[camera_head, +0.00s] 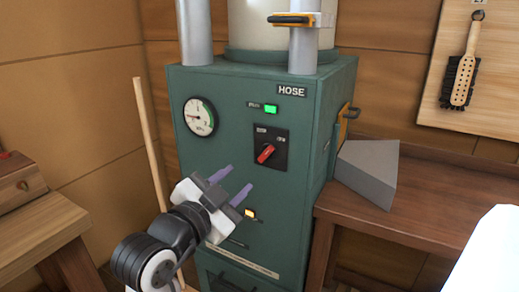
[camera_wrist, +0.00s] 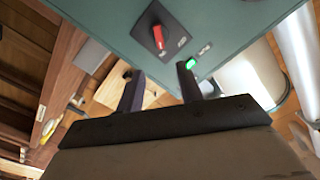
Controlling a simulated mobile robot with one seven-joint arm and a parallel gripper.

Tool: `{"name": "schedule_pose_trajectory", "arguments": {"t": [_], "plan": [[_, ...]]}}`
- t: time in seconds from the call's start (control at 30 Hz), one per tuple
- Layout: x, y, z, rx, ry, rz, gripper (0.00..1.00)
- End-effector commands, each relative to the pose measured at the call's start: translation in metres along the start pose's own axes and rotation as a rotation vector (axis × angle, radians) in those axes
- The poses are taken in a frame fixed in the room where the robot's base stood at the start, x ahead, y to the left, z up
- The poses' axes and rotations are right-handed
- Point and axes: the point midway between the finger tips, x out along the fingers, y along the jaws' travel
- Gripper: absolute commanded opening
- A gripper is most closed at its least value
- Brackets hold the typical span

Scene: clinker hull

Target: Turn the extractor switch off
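The extractor is a green cabinet (camera_head: 215,83) with a label reading HOSE. Its switch is a red rotary knob (camera_head: 265,153) on a black plate on the front face, tilted from upper right to lower left. A green lamp (camera_head: 270,109) glows above it. In the wrist view the red knob (camera_wrist: 158,36) and lit green lamp (camera_wrist: 191,63) show beyond the fingertips. My gripper (camera_head: 232,184) is in front of the cabinet, below and left of the knob, apart from it. Its two fingers (camera_wrist: 158,72) are spread with nothing between them.
A round gauge (camera_head: 200,117) and grey pipes (camera_head: 195,35) are on the cabinet. A yellow-lit small switch (camera_head: 250,213) sits lower on the front. A wooden stick (camera_head: 150,135) leans at the left. A grey wedge (camera_head: 368,170) rests on the wooden bench (camera_head: 440,205) at right.

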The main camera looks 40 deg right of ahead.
Motion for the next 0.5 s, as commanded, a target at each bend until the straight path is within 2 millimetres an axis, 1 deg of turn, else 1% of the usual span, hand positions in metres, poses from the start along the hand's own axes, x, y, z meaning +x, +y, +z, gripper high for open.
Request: {"name": "schedule_pose_trajectory", "arguments": {"t": [0.03,0.27,0.5], "plan": [[0.004,-0.004,-0.005,-0.005,-0.002,0.003,0.36],[0.017,-0.002,-0.005,-0.004,-0.005,0.002,0.36],[0.071,0.001,-0.002,0.000,-0.003,0.003,0.36]]}}
